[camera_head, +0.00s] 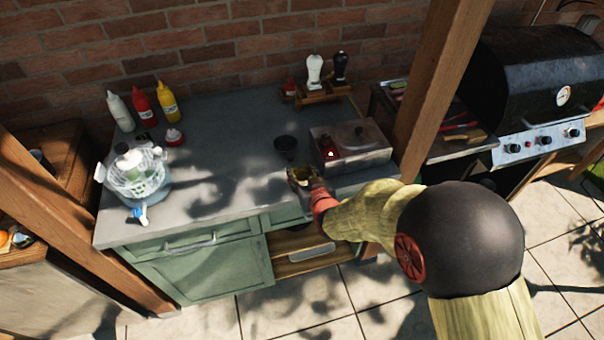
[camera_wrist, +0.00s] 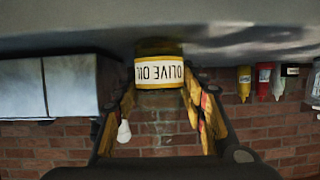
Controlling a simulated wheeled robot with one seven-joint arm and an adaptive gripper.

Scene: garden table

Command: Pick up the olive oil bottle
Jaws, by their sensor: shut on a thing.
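In the head view my gripper (camera_head: 304,174) is at the front edge of the grey counter, and a small yellow-green part of the bottle (camera_head: 300,172) shows between the fingers. The rest of the bottle is hidden there. I cannot tell whether its base touches the counter.
A dark bowl (camera_head: 286,147) stands just behind my gripper. A metal box (camera_head: 366,158) is close to its right. A wooden post (camera_head: 428,95) rises farther right. Sauce bottles (camera_head: 143,109) and a clear spinner bowl (camera_head: 137,178) stand at the left. The counter's middle is clear.

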